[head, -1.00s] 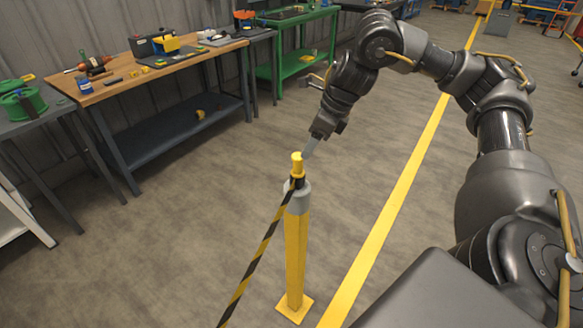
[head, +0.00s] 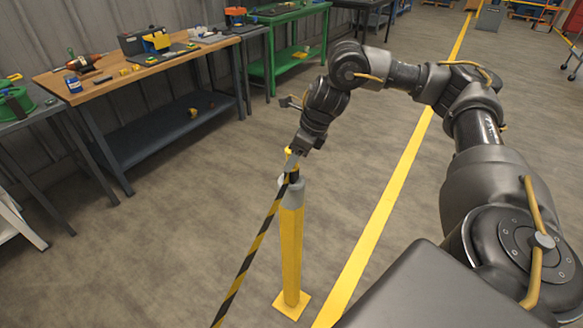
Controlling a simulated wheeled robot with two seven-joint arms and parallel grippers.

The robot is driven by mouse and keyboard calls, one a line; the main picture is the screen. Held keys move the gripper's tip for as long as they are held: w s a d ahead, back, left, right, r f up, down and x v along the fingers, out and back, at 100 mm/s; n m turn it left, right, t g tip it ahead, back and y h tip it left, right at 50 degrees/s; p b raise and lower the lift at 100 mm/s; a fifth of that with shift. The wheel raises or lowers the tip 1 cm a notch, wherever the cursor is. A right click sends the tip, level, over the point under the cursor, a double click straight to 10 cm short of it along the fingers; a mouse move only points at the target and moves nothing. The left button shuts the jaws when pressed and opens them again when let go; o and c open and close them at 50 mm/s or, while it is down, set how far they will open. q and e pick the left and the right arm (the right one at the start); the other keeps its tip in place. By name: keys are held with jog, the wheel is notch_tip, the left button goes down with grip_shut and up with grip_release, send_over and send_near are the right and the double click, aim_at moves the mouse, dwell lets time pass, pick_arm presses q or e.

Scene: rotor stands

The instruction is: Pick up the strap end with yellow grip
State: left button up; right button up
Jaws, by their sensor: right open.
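A yellow post (head: 291,250) stands upright on the floor with a grey collar near its top. A yellow-and-black strap (head: 250,257) runs from the post top down to the lower left. The strap end's yellow grip (head: 289,151) shows only in part at the top of the post, because my right gripper covers it. My right gripper (head: 291,164) is open at the grip, its fingers pointing down beside or around it; I cannot tell whether they touch it. My left gripper is not in view.
A wooden-topped bench (head: 130,72) with tools stands at the left, and a green table (head: 290,12) behind it. A yellow floor line (head: 385,205) runs to the right of the post. The floor around the post is clear.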

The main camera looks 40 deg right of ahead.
jog(key=shift+x, duration=1.1)
jog(key=shift+w+a+f, duration=0.1)
jog(key=shift+w+f, duration=0.05)
jog(key=c, duration=0.6)
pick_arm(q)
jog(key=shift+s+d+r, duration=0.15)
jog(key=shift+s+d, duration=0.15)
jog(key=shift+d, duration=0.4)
pick_arm(e)
jog(key=c, duration=0.6)
